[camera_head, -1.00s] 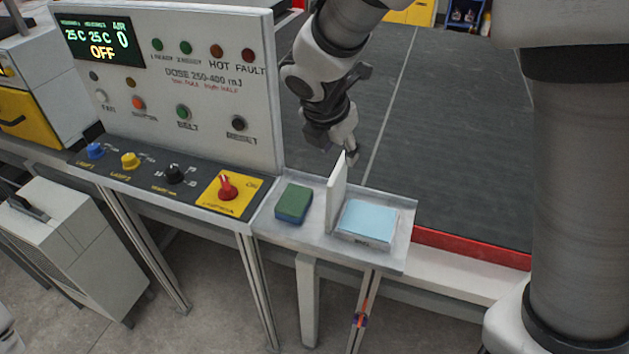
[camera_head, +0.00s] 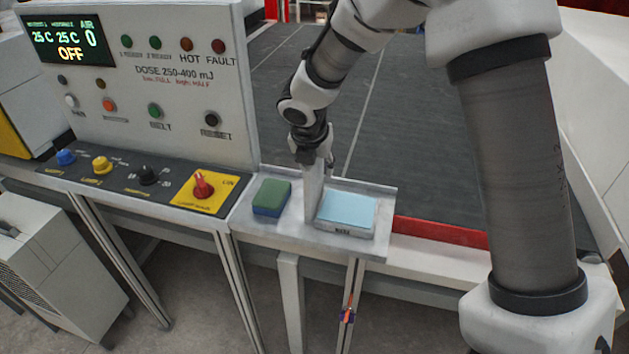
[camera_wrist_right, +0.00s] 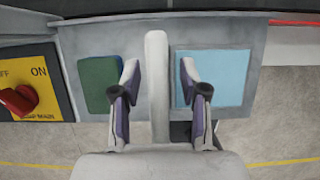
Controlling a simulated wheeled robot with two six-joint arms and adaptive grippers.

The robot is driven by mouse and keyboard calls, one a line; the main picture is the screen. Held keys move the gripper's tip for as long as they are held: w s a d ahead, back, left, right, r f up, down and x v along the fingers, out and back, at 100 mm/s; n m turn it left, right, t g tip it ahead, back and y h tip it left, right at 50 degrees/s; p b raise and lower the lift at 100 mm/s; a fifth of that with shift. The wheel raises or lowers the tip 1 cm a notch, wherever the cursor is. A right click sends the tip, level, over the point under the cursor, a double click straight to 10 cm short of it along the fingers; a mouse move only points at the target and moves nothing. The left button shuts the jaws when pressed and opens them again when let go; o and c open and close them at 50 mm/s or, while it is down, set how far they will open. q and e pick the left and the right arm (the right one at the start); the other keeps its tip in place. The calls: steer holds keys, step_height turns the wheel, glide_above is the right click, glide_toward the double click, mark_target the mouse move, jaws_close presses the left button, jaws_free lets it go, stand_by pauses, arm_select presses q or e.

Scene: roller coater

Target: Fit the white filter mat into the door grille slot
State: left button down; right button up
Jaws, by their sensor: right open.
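The white filter mat (camera_head: 314,192) stands upright on edge in a shallow metal tray (camera_head: 292,231), between a green and blue sponge and a light blue pad. In the right wrist view the mat (camera_wrist_right: 157,85) is a pale upright strip. My right gripper (camera_head: 318,164) is at the mat's top edge, pointing down. In the right wrist view its open fingers (camera_wrist_right: 160,75) straddle the mat, with a visible gap on each side. My left gripper is not in view. I cannot make out the door grille slot for certain.
The sponge (camera_head: 272,197) and blue pad (camera_head: 346,209) sit close on either side of the mat. A control panel with a red knob (camera_head: 203,186) is to the left. A grey box with a slatted side (camera_head: 35,290) stands at lower left. A dark belt (camera_head: 400,120) lies behind.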

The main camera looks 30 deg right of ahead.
steer(key=shift+f, duration=0.25)
stand_by(0.4)
steer(key=shift+a, duration=0.1)
jaws_close()
